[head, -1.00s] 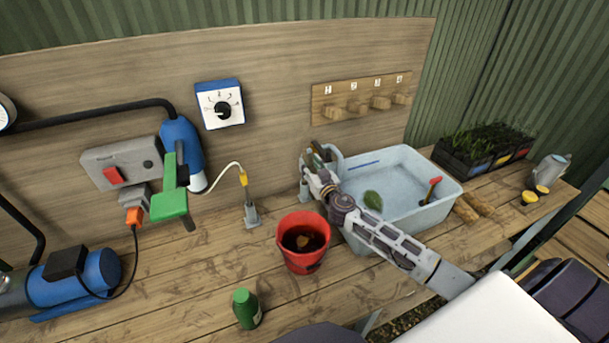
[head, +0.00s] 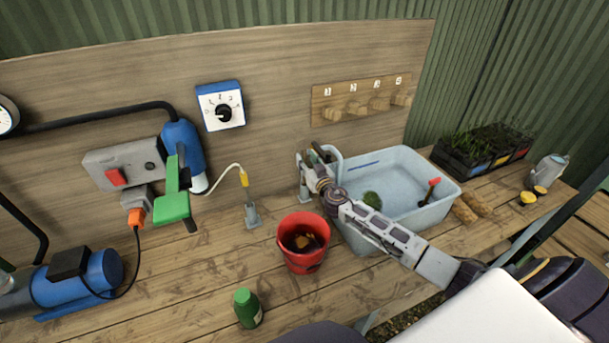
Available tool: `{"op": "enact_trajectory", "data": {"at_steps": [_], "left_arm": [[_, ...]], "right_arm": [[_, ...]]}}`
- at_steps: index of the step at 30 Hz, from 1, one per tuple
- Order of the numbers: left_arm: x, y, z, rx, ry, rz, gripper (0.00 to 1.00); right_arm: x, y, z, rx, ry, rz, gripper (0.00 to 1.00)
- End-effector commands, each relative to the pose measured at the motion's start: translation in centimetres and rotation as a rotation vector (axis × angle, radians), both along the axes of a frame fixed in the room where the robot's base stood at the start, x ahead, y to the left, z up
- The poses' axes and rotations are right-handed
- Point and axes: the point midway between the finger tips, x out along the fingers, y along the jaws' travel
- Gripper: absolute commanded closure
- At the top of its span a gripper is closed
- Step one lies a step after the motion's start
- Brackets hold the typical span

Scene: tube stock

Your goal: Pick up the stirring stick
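I cannot make out a stirring stick for certain. A pale holder (head: 334,154) with dark, thin items in it stands at the left end of the water tub, and the stick may be among them. My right gripper (head: 307,160) is at this holder, in front of it and partly covering it. Its fingers are too small and overlapped to tell open from shut, or whether they touch anything. My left gripper is out of view.
The water tub (head: 448,204) holds a green clump (head: 372,200) and a red-topped tool (head: 433,183). A red bucket (head: 303,258) and green bottle (head: 247,308) stand in front. A grey stand (head: 252,215) is left of the gripper. Bare bench lies left of the bucket.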

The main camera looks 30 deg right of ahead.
Motion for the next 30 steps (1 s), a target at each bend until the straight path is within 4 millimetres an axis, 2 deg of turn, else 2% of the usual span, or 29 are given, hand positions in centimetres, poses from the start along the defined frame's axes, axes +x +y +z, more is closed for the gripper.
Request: {"op": "enact_trajectory", "data": {"at_steps": [7,23,30], "left_arm": [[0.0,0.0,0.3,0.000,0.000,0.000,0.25],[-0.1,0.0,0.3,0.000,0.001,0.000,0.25],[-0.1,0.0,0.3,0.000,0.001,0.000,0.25]], "right_arm": [[1.3,-0.1,0.1,0.000,0.000,-0.001,0.61],[1.4,-0.1,0.0,0.000,0.000,0.000,0.61],[1.4,-0.1,0.0,0.000,0.000,0.000,0.90]]}}
